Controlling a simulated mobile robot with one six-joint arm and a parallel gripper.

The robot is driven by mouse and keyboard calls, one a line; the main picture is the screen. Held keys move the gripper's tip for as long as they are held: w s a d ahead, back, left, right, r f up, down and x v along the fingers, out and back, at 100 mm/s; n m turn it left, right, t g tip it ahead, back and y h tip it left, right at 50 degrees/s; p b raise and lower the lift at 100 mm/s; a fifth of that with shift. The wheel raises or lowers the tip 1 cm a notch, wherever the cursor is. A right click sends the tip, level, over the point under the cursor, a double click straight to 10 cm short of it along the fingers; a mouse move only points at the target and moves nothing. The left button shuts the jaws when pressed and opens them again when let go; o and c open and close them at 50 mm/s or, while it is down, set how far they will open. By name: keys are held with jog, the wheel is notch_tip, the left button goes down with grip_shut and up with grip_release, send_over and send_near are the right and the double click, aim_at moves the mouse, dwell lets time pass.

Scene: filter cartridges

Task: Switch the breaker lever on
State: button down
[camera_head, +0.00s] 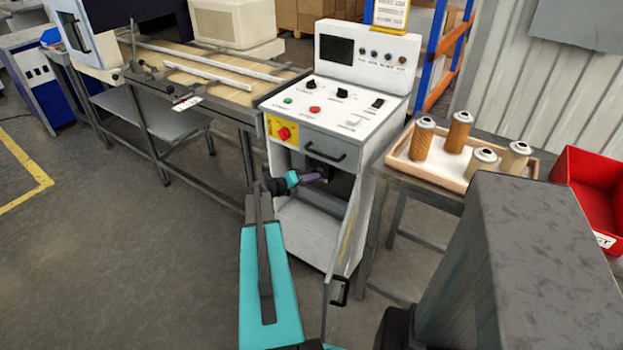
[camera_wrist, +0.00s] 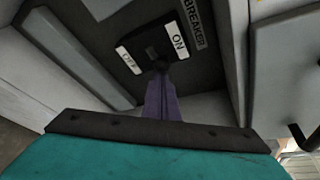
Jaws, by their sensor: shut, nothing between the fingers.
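The breaker (camera_wrist: 187,78) is a dark panel inside the open lower compartment of a white control cabinet (camera_head: 330,110). In the wrist view it bears a white OFF label (camera_wrist: 130,62), a white ON label (camera_wrist: 179,41) and the word BREAKER. A small dark lever (camera_wrist: 152,52) shows between the two labels, partly hidden by my fingertips. My gripper (camera_wrist: 161,68) has purple fingers, shut and empty, with tips right at the lever; I cannot tell whether they touch. In the head view my gripper (camera_head: 314,177) reaches into the compartment's opening.
The cabinet door (camera_head: 350,235) stands open on the right, close to my arm. A black drawer handle (camera_head: 325,154) sits above the opening. A tray (camera_head: 455,187) with several filter cartridges and a red bin (camera_head: 590,190) stand right. Clear floor (camera_head: 130,260) lies left.

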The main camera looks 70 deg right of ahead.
jog(key=shift+s+f, duration=0.1)
jog(key=w+a+r+b, duration=0.1)
jog(key=w+a, duration=0.1)
jog(key=a, duration=0.7)
jog(key=shift+w+r, duration=0.2)
dwell(0.6)
